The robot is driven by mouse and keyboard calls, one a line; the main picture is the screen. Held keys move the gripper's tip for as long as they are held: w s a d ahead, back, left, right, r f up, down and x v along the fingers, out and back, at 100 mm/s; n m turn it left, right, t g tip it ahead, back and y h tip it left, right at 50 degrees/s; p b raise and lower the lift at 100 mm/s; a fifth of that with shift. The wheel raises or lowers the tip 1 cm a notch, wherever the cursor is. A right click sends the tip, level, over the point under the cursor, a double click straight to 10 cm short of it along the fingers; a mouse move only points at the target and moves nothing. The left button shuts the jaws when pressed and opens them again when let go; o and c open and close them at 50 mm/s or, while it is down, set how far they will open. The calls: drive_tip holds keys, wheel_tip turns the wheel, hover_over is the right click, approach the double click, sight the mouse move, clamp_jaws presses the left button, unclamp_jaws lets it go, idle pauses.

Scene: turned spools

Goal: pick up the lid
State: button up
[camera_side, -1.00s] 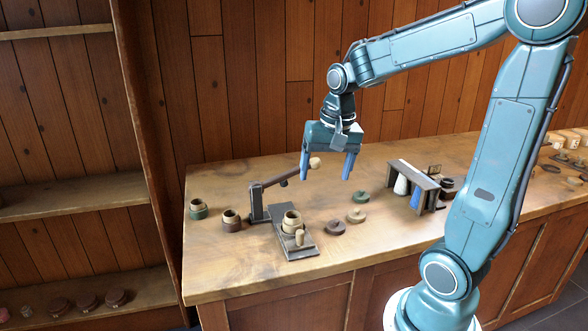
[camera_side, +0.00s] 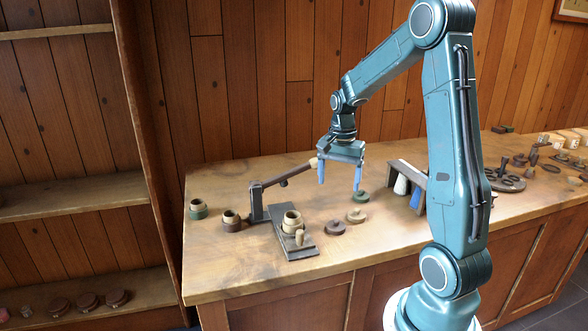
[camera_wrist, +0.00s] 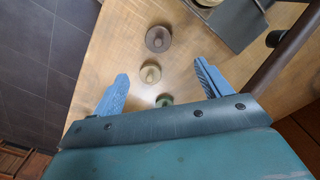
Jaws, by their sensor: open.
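Three small round knobbed lids lie in a row on the table: a dark brown lid (camera_side: 335,228), a tan lid (camera_side: 356,215) and a green lid (camera_side: 361,196). In the wrist view the brown lid (camera_wrist: 158,38), tan lid (camera_wrist: 150,73) and green lid (camera_wrist: 165,100) lie between the lines of my fingers. Which one the task means I cannot tell. The green one is partly hidden by my gripper's body there. My gripper (camera_side: 339,187) is open and empty, its blue fingers pointing down above the table, behind the lids in the side view.
A dark fixture (camera_side: 295,240) with a lever arm holds a tan-rimmed pot (camera_side: 292,221). Two more pots, green (camera_side: 198,209) and brown (camera_side: 231,221), stand to its left. A small rack (camera_side: 407,182) stands right of the lids.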

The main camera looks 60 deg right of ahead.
hover_over(336, 220)
drive_tip(key=shift+w+d+f, duration=0.1)
drive_tip(key=shift+f, duration=2)
drive_tip(key=shift+d+f, duration=0.1)
drive_tip(key=shift+f, duration=1.95)
drive_tip(key=shift+f, duration=0.1)
drive_tip(key=shift+a+f, duration=0.15)
drive_tip(key=shift+f, duration=2.35)
drive_tip(key=c, duration=1.1)
drive_tip(key=shift+o, duration=0.2)
drive_tip(key=shift+r, duration=0.2)
wheel_tip(336, 220, up, 20)
drive_tip(key=shift+f, duration=0.15)
